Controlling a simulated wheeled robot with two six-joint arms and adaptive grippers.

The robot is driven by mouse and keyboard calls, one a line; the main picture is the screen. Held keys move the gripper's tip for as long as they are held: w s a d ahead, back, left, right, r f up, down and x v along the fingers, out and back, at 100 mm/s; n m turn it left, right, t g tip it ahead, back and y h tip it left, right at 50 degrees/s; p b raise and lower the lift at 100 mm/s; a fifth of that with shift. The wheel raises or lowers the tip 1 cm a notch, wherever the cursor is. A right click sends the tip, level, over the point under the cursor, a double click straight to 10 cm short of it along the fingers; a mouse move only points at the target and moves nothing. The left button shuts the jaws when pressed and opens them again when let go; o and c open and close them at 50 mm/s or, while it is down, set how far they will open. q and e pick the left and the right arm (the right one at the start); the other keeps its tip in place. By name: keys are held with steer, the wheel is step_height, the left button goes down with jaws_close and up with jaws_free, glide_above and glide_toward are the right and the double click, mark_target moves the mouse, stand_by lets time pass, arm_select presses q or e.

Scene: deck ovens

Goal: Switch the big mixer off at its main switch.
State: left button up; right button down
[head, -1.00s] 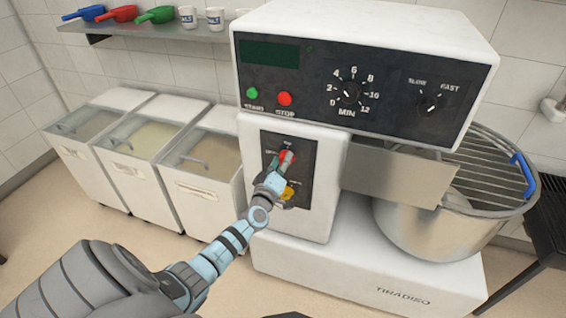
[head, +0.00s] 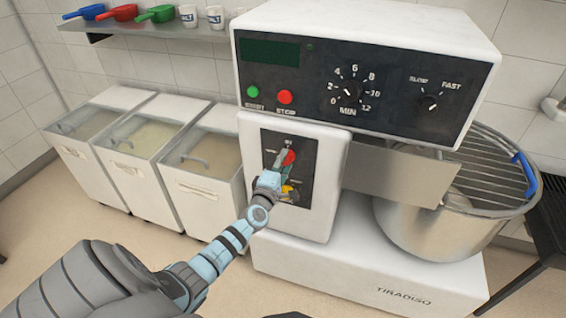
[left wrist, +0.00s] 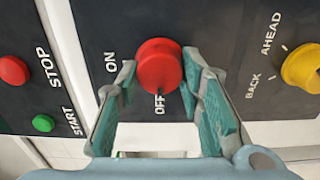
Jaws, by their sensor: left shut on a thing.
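The big mixer (head: 370,20) is white with a black front panel. Its main switch is a red round knob (head: 290,158) on a lower dark plate, and it fills the middle of the left wrist view (left wrist: 159,66). ON is printed to the knob's left and OFF below it in that view. My left gripper (head: 283,160) is at the knob; in the wrist view its teal fingers (left wrist: 160,80) stand on both sides of it, shut on it. A short dark mark shows at the knob's OFF side. My right gripper is not in view.
A yellow BACK/AHEAD knob (left wrist: 302,68) sits close beside the switch. The green start button (head: 252,91) and red stop button (head: 285,97) are above. A steel bowl (head: 430,230) stands right; lidded bins (head: 205,185) stand left.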

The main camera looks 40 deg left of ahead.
arm_select(q)
steer(key=shift+f, duration=0.1)
stand_by(0.3)
steer(key=o, duration=1.1)
steer(key=shift+s+a, duration=0.1)
steer(key=shift+o, duration=0.2)
steer(key=v, duration=1.2)
